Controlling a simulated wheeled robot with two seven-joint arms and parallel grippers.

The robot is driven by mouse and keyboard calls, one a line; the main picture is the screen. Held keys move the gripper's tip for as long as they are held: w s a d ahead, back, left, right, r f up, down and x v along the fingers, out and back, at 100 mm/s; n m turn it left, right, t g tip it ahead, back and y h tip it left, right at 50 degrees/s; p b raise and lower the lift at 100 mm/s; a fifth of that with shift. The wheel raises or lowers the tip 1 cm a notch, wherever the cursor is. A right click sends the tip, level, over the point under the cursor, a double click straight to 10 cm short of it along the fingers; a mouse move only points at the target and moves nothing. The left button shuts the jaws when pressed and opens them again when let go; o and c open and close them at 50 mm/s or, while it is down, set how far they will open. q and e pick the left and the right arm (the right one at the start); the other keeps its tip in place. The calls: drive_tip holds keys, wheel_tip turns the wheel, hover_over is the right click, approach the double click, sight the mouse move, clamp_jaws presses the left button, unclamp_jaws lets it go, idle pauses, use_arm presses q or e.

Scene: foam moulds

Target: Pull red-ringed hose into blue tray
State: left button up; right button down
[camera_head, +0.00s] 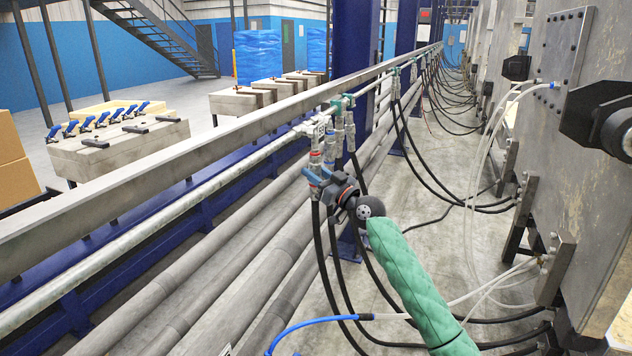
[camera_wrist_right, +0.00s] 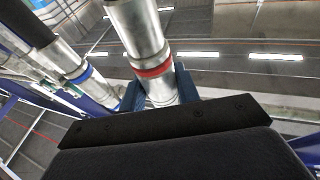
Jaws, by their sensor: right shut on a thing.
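The red-ringed hose's metal fitting (camera_head: 315,158) hangs upright below a valve on the long rail, and its black hose (camera_head: 318,235) drops toward the floor. My right gripper (camera_head: 318,180), on the green-sleeved arm, reaches it from the lower right and is shut on the fitting. In the right wrist view, the silver fitting with its red ring (camera_wrist_right: 153,70) stands between the two blue fingers (camera_wrist_right: 160,92). A long blue channel (camera_head: 140,225) runs under the rail; I cannot tell whether it is the blue tray. My left gripper is out of view.
A blue-ringed fitting (camera_wrist_right: 80,72) hangs close beside the held one. Several black hoses loop to the large metal moulds (camera_head: 555,150) on the right. Pipes (camera_head: 215,275) run along the left. Bare floor (camera_head: 420,205) lies between the hoses and moulds.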

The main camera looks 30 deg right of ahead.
drive_tip(key=shift+f+b, duration=0.45)
drive_tip(key=shift+b, duration=0.25)
idle(1.0)
drive_tip(key=c, duration=1.6)
unclamp_jaws()
clamp_jaws()
drive_tip(key=shift+f+b, duration=1.3)
drive_tip(key=shift+b, duration=0.1)
drive_tip(key=shift+s+d, duration=0.1)
drive_tip(key=shift+s, duration=0.05)
